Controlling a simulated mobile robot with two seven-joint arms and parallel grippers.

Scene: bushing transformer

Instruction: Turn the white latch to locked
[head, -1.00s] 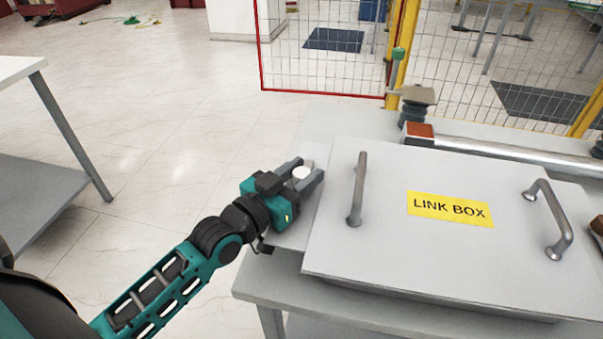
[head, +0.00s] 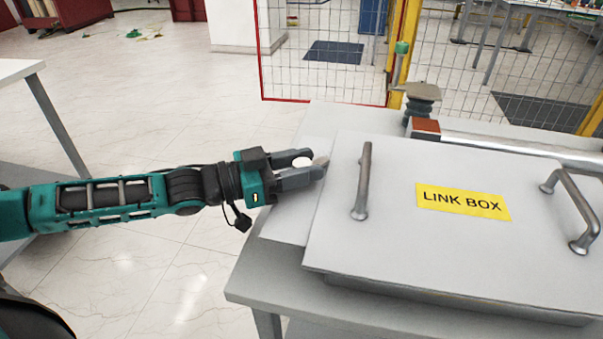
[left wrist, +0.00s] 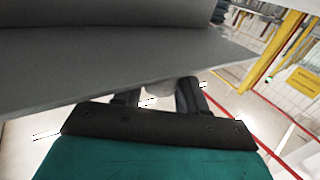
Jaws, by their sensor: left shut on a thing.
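The white latch (head: 302,162) shows as a small round white part at the left side of the grey link box (head: 330,240), between the fingers of my left gripper (head: 306,168). My left gripper is shut on the latch, with its fingers pointing right toward the box. In the left wrist view the fingers (left wrist: 160,92) reach under the grey edge of the box, and a pale rounded part of the latch (left wrist: 159,87) shows between them. Most of the latch is hidden by the fingers, so its exact angle cannot be told. My right gripper is not in view.
The box lid carries two metal handles (head: 362,182) and a yellow LINK BOX label (head: 463,201). The box rests on a grey table (head: 255,285). A wire fence with a red and yellow frame (head: 330,102) stands behind. Open floor lies to the left.

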